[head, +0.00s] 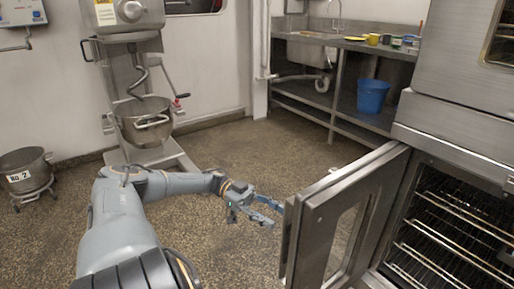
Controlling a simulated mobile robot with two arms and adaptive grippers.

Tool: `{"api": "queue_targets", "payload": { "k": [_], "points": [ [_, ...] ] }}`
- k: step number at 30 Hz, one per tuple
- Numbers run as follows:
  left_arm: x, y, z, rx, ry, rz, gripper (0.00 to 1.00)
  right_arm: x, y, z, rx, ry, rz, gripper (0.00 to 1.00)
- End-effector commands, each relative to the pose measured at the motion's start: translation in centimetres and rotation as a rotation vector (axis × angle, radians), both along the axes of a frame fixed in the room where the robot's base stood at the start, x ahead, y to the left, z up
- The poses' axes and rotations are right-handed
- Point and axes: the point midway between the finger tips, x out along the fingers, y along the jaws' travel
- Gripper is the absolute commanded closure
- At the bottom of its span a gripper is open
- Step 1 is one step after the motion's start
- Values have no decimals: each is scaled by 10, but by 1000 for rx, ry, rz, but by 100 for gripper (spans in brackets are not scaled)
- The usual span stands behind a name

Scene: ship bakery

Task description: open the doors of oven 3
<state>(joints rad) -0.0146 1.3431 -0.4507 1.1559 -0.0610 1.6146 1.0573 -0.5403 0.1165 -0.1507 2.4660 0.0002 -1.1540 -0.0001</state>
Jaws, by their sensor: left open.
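A steel oven (455,135) stands at the right. Its lower left door (307,240), with a glass pane, is swung wide open toward the left. Several wire racks (450,225) show inside the lower chamber. The upper oven body with part of a window shows above; any other door of the lower chamber is out of view. My left gripper (266,214) is open and empty, just left of the open door's outer edge. I cannot tell whether a fingertip touches the door. My right gripper is not in view.
A floor mixer with a steel bowl (145,120) stands at the back left. A wheeled pot (27,170) is at the far left. A steel sink table (335,95) with a blue bucket (372,96) stands at the back. The middle floor is clear.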

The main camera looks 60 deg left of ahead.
Motion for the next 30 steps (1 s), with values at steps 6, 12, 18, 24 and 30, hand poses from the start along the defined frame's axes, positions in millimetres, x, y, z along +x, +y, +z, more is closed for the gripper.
{"api": "queue_targets", "payload": {
  "k": [6,12,18,24,30],
  "points": [
    [-12,42,0,-1,-1,5,54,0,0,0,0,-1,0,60],
    [-18,61,0,0,-2,2,54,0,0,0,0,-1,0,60],
    [-21,67,0,0,1,0,54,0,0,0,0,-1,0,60],
    [-21,67,-1,-1,2,-1,54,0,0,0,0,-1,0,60],
    [-21,67,-1,0,1,-1,54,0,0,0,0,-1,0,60]
  ]
}}
